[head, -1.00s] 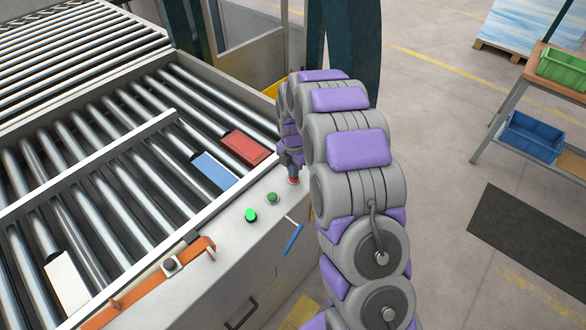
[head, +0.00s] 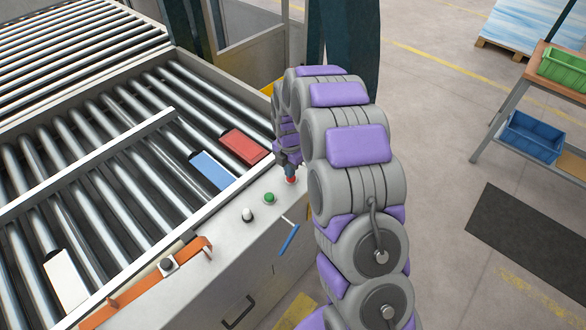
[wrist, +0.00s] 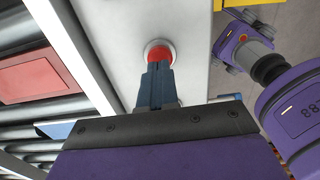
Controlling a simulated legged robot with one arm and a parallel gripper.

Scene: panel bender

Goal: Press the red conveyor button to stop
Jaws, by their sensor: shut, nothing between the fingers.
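The red conveyor button (head: 291,180) sits on the light grey side ledge of the conveyor. It also shows in the wrist view (wrist: 160,53) as a red cap in a pale round collar. My gripper (head: 290,172) is shut and points down at the button. In the wrist view the closed fingertips (wrist: 158,66) overlap the near side of the red cap and look to be touching it. A green button (head: 269,198) and a whitish indicator (head: 248,215) stand on the same ledge, nearer the viewer.
The roller conveyor (head: 110,215) carries a red box (head: 245,146), a blue box (head: 212,171) and a white box (head: 66,279). A blue-handled lever (head: 289,239) sticks out from the side. Open floor lies to the right.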

